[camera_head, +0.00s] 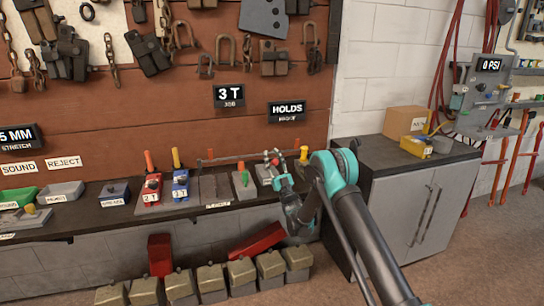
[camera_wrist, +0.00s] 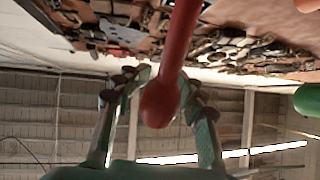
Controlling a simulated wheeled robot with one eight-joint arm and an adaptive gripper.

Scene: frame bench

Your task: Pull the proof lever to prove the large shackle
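A red lever with a rounded knob (camera_wrist: 160,105) crosses the middle of the wrist view, its shaft running up out of the frame. My gripper (camera_wrist: 165,75) has a finger on each side of the knob, with the tips close to the shaft. Whether the fingers press on the lever cannot be told. In the head view my gripper (camera_head: 273,163) is low over the bench's right part, beside small red parts. A sign (camera_head: 287,111) reads "HOLDS" and another sign (camera_head: 229,95) reads "3 T". Shackles (camera_head: 225,48) hang on the wall; I cannot tell which shackle is the large one.
A red block (camera_head: 152,190) and a blue block (camera_head: 180,184) with upright handles stand on the bench, with trays (camera_head: 62,192) to the left. Several metal weights (camera_head: 210,281) line the floor in front. A grey cabinet (camera_head: 410,205) with a cardboard box (camera_head: 405,119) stands right.

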